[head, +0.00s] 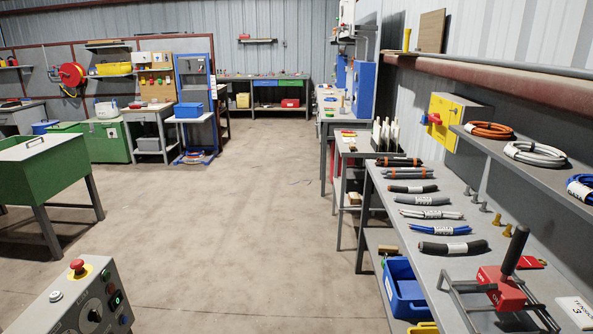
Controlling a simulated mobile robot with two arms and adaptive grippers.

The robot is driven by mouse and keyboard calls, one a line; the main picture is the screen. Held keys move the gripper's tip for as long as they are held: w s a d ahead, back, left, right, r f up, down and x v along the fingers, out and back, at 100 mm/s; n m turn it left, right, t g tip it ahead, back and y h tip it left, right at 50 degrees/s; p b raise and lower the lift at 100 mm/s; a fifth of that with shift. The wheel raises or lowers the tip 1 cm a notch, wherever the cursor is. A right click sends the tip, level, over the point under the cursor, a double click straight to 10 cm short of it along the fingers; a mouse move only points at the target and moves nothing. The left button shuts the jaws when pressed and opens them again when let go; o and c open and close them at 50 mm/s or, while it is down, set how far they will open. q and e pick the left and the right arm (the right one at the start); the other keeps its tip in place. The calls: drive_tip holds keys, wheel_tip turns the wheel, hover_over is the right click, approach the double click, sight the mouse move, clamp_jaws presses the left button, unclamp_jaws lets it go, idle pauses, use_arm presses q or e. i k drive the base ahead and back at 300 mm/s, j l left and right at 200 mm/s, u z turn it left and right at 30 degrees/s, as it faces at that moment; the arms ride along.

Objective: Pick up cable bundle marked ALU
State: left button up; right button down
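Several short cable bundles lie in a row on the grey workbench (491,270) at the right. From far to near they include two dark bundles with orange parts (400,162), a black one (400,188), a grey one (412,200), a pale grey one (418,213), a blue one (424,228) and a thick black one (436,247). The nearer ones carry white labels with dark print. The print is too small to read, so I cannot tell which is marked ALU. Neither of my grippers is in view.
A red tool with a black handle (502,282) stands at the bench's near end. A blue bin (403,287) sits below the bench. A control panel (85,300) is at lower left. Floor between is clear.

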sight(421, 172)
drive_tip(key=i+z, duration=0.2)
drive_tip(key=i, duration=0.25)
drive_tip(key=i+j+z, duration=0.2)
drive_tip(key=i, duration=0.25)
drive_tip(key=i+j+z, duration=0.2)
drive_tip(key=i, duration=0.25)
drive_tip(key=i+j+z, duration=0.2)
drive_tip(key=i, duration=0.2)
